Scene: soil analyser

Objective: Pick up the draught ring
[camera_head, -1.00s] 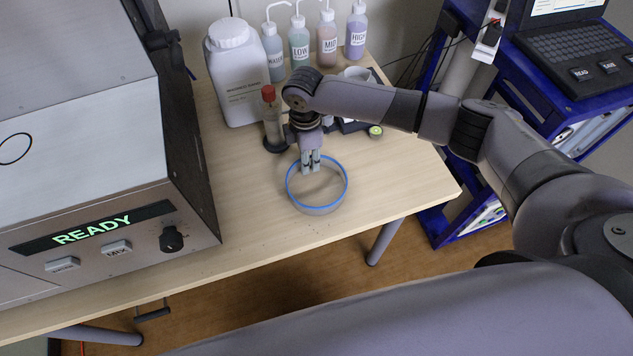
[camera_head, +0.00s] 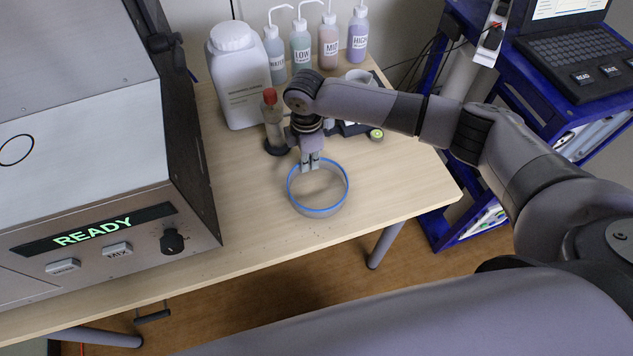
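The draught ring (camera_head: 319,210) is a shallow, open ring with a blue rim. It lies on the wooden table near its front edge, right of the soil analyser. My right gripper (camera_head: 310,164) points down at the far side of the ring, its fingertips overlapping the far rim in the head view. The two fingers show close side by side. I cannot tell whether they touch the ring's wall or grip it. The fingers partly hide the far rim. My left gripper is out of view.
The analyser (camera_head: 110,190) showing READY stands at left. Behind the gripper are a red-capped tube in a dark stand (camera_head: 272,125), a large white container (camera_head: 240,85) and several wash bottles (camera_head: 301,48). A blue cart (camera_head: 560,95) stands at right. The table (camera_head: 405,185) right of the ring is clear.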

